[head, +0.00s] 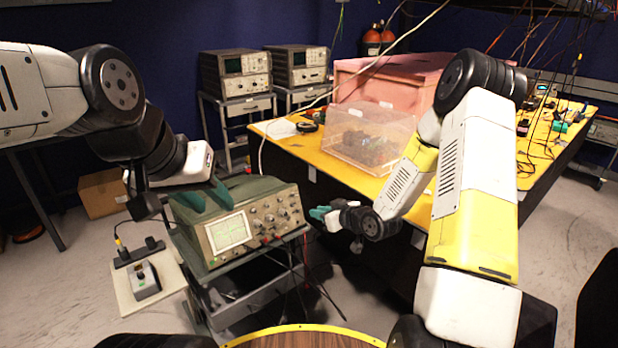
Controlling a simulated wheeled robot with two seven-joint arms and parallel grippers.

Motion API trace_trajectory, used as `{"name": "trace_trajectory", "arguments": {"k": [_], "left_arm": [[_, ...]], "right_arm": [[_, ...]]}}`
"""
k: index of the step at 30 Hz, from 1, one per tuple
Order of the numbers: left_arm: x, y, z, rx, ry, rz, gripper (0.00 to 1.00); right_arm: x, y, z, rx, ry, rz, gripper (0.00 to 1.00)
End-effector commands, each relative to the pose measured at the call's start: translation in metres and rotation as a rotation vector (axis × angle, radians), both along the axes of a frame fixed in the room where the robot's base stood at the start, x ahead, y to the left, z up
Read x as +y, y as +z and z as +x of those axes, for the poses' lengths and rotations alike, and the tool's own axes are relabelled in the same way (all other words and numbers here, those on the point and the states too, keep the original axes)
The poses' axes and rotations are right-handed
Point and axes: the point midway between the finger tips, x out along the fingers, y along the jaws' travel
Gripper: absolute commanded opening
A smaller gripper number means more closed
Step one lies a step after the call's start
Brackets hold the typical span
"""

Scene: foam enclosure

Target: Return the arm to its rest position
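My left arm comes in from the left, and its gripper (204,197) hangs at the top of a green-cased oscilloscope (250,228). Its two green fingers look spread apart, with nothing clear between them; whether they touch the case I cannot tell. My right arm is bent on the right side of the view, with its forearm pointing down and left. Its gripper (319,213) has teal fingertips and is just right of the oscilloscope, in front of the yellow table. The fingers are small and seen from the side, so their opening is unclear.
The oscilloscope stands on a cart (240,306) with dark cables hanging off it. A yellow-topped table (300,150) holds a clear plastic box (372,133) and a pink foam enclosure (400,75). A small device (145,283) sits on a pale board at lower left. Floor shows at left.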

Motion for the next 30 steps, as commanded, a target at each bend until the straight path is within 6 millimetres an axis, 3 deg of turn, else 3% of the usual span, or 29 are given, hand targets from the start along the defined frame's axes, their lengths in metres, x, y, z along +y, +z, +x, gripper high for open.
{"name": "trace_trajectory", "arguments": {"k": [7, 14, 21, 24, 30], "left_arm": [[0.0, 0.0, 0.0, 0.0, 0.0, 0.0, 0.36], [0.0, 0.0, 0.0, 0.0, 0.0, 0.0, 0.36], [0.0, 0.0, 0.0, 0.0, 0.0, 0.0, 0.36], [0.0, 0.0, 0.0, 0.0, 0.0, 0.0, 0.36], [0.0, 0.0, 0.0, 0.0, 0.0, 0.0, 0.36]], "right_arm": [[-0.037, 0.07, -0.007, 0.089, -0.1, -0.183, 0.16], [-0.075, 0.147, -0.054, 0.215, -0.259, -0.277, 0.16], [-0.094, 0.215, -0.14, 0.357, -0.407, -0.25, 0.16], [-0.095, 0.235, -0.184, 0.421, -0.447, -0.207, 0.16], [-0.086, 0.256, -0.266, 0.54, -0.471, -0.107, 0.16]]}}
